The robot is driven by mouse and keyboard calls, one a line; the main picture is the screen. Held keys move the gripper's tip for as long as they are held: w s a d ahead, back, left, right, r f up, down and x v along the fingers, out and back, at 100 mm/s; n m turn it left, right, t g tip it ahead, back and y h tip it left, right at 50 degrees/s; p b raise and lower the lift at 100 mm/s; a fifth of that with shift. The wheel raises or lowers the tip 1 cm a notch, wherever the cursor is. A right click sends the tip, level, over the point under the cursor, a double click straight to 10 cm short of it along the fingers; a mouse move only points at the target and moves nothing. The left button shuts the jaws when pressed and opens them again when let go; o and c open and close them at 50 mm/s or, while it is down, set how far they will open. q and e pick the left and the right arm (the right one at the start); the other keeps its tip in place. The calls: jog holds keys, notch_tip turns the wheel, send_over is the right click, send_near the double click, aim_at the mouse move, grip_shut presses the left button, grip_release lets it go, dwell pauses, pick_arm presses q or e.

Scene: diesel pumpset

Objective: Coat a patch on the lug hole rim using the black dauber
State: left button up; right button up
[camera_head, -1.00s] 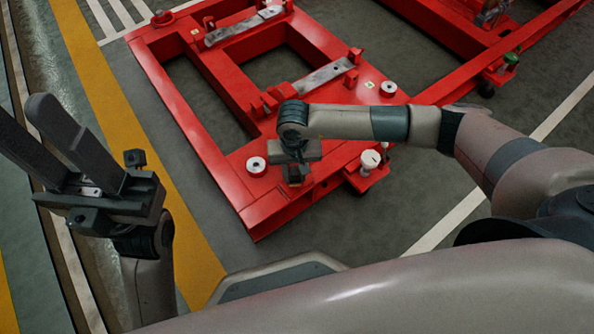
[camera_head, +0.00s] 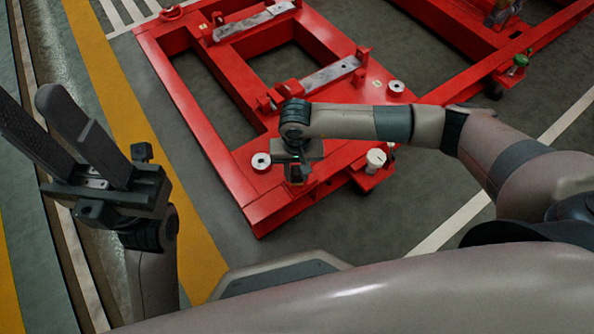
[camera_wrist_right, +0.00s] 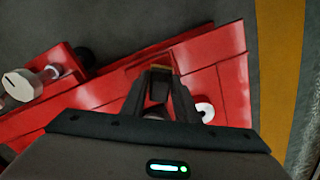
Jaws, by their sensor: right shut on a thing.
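The red frame (camera_head: 215,150) carries pale round lug rims with dark holes. The near lug hole rim (camera_head: 261,161) lies on the frame's near left corner; it also shows in the wrist view (camera_wrist_right: 205,111), right of the fingers and partly hidden. My right gripper (camera_head: 297,177) is over the near end of the frame, just right of this rim in the head view. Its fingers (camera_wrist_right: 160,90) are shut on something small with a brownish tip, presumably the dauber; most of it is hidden. My left gripper (camera_head: 24,98) is open and empty at the far left, away from the frame.
Another lug rim (camera_head: 396,87) and raised red brackets with grey bars (camera_head: 330,75) are farther back. The floor before the frame is clear.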

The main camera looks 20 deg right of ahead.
jog(key=shift+f, duration=0.1)
jog(key=shift+d, duration=0.2)
dwell(0.4)
jog(key=shift+w+d+b, duration=0.2)
jog(key=shift+d+b, duration=0.15)
jog(key=shift+d, duration=0.1)
jog(key=shift+w+d, duration=0.15)
jog(key=shift+d, duration=0.2)
dwell(0.3)
jog(key=shift+w+d+b, duration=0.2)
jog(key=shift+d+b, duration=0.25)
jog(key=shift+d, duration=0.05)
